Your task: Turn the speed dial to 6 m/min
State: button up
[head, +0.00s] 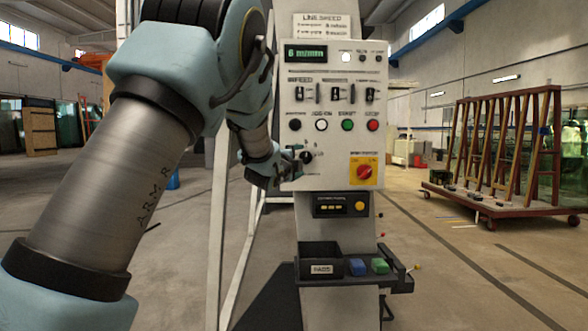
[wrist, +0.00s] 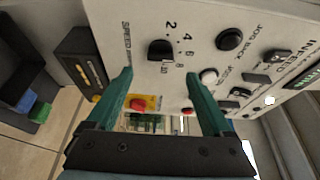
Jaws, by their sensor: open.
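The speed dial is a black knob (wrist: 160,50) on the pale panel, with a number scale beside it in the wrist view. It also shows in the head view (head: 306,157), partly hidden by my gripper. The green display (head: 306,54) at the top of the panel appears to read 6 m/min. My gripper (wrist: 161,73) is open. In the wrist view its teal fingers are spread wide, one to each side of the dial's line, with the dial apart from both. In the head view my gripper (head: 287,168) is close to the panel, left of the dial. The pointer's exact setting is hard to read.
A row of buttons (head: 321,125) and switches lies above the dial. A red rotary switch on a yellow plate (head: 363,172) is to its right. A small box with an amber button (head: 341,205) and a parts tray (head: 320,272) are below.

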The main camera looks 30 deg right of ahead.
jog(key=shift+b+v, duration=0.5)
jog(key=shift+v, duration=1.9)
